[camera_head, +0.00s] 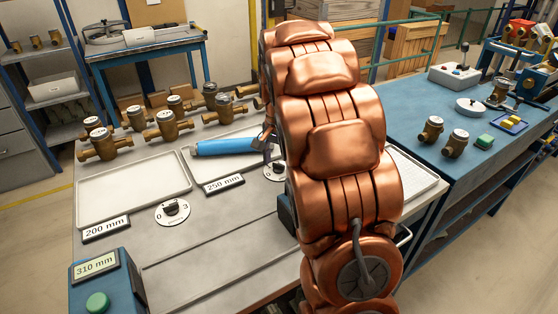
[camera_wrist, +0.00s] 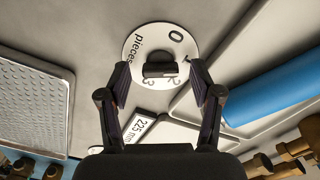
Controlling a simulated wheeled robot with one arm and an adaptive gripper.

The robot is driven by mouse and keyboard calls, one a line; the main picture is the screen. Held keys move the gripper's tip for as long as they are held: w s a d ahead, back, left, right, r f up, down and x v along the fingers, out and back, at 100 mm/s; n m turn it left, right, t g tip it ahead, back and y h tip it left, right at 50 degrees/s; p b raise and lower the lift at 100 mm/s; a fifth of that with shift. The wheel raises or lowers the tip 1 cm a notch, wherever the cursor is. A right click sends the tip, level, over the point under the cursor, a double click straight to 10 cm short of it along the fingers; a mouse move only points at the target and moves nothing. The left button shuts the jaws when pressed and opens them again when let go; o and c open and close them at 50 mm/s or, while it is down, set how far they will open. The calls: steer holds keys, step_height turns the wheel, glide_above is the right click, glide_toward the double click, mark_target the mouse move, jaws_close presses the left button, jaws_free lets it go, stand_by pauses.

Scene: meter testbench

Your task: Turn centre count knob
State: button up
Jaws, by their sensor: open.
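The count knob (camera_wrist: 160,69) is a black bar-shaped grip on a white round dial (camera_wrist: 148,42) marked "pieces", with a 0 and other digits. In the wrist view the grip lies roughly level across the picture. My gripper (camera_wrist: 160,66) is open, with one finger on each side of the knob and gaps between. I cannot tell its height above the bench. In the head view this knob (camera_head: 277,169) is partly hidden by my copper arm, and only a dark bit of my gripper (camera_head: 267,138) shows. Another dial knob (camera_head: 172,209) stands to the left.
A blue cylinder (camera_head: 225,146) lies in a tray near my gripper. An empty tray (camera_head: 132,190) is to the left. Several brass meters (camera_head: 168,126) stand behind the trays. A box with a green button (camera_head: 97,302) is at front left. A blue table (camera_head: 420,105) stands right.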

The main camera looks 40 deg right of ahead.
mark_target(278, 164)
step_height(278, 164, up, 12)
stand_by(0.7)
stand_by(0.5)
steer(key=s+a+n+g+p, duration=0.1)
steer(key=s+a+n+p, duration=0.2)
steer(key=s+a+n, duration=0.75)
steer(key=s+a+f, duration=0.2)
steer(key=s+a, duration=0.1)
steer(key=s, duration=0.3)
steer(key=s+a+f+n+p, duration=0.1)
steer(key=s+a+f, duration=0.1)
steer(key=s+a, duration=0.2)
steer(key=s+a+f+n+p, duration=0.1)
steer(key=s+a+f, duration=0.1)
steer(key=s, duration=0.8)
steer(key=shift+a+f+g, duration=0.25)
steer(key=shift+a+g, duration=0.15)
steer(key=shift+a, duration=0.25)
steer(key=shift+n, duration=0.25)
